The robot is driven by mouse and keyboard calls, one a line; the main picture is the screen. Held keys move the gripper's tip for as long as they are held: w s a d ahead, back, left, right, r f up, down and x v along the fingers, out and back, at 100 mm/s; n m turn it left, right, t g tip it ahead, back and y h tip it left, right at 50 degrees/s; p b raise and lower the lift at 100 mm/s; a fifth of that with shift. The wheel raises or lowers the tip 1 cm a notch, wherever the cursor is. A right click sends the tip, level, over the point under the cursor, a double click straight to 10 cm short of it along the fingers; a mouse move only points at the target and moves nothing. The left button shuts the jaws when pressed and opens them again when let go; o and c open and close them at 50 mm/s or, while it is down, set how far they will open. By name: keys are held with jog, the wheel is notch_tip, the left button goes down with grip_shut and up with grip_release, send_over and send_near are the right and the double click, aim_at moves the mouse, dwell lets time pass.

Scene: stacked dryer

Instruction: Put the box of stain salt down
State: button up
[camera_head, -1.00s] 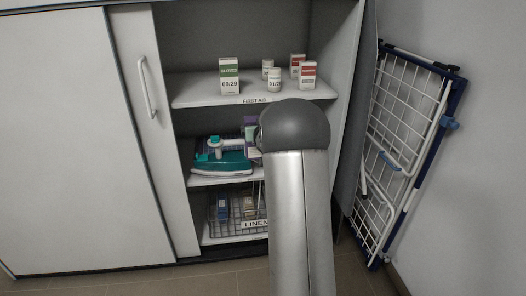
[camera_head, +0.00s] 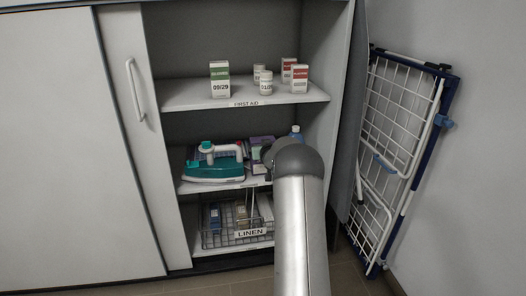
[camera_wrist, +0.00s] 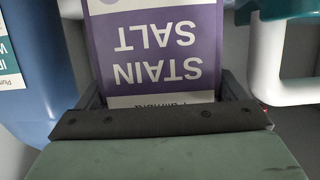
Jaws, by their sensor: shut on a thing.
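The purple and white box of stain salt (camera_wrist: 160,50) fills the middle of the wrist view, its lettering upside down. My gripper (camera_wrist: 162,100) is shut on it, with a dark finger at each side of the box. In the head view the box (camera_head: 258,145) shows in part on or just above the middle shelf (camera_head: 212,186), beside the iron. My arm hides the gripper there. I cannot tell whether the box touches the shelf.
A teal and white iron (camera_head: 214,167) stands left of the box. A blue bottle (camera_head: 296,132) stands to the right. The shelf above (camera_head: 190,95) holds several medicine boxes and jars. A wire basket (camera_head: 237,232) marked LINEN is below. A drying rack (camera_head: 400,140) leans at right.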

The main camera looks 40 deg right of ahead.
jog(key=shift+f, duration=0.1)
jog(key=o, duration=1)
jog(key=shift+o, duration=0.2)
jog(key=p+v, duration=0.3)
jog(key=v, duration=0.9)
jog(key=s+a+n+g+y, duration=0.1)
jog(key=s+a+g+y, duration=0.2)
jog(key=a, duration=0.7)
jog(key=s+a+n+g, duration=0.15)
jog(key=s+a, duration=0.35)
jog(key=a, duration=0.5)
jog(key=s+a+n+g+y, duration=0.1)
jog(key=s+a+g, duration=0.2)
jog(key=s+a, duration=0.3)
jog(key=s+a+f+n+g+y, duration=0.1)
jog(key=s+a+g, duration=0.2)
jog(key=s+a, duration=0.4)
jog(key=s+a+n+g+y, duration=0.1)
jog(key=s+a+g, duration=0.2)
jog(key=s, duration=1.3)
jog(key=a, duration=0.3)
jog(key=shift+a+f, duration=0.4)
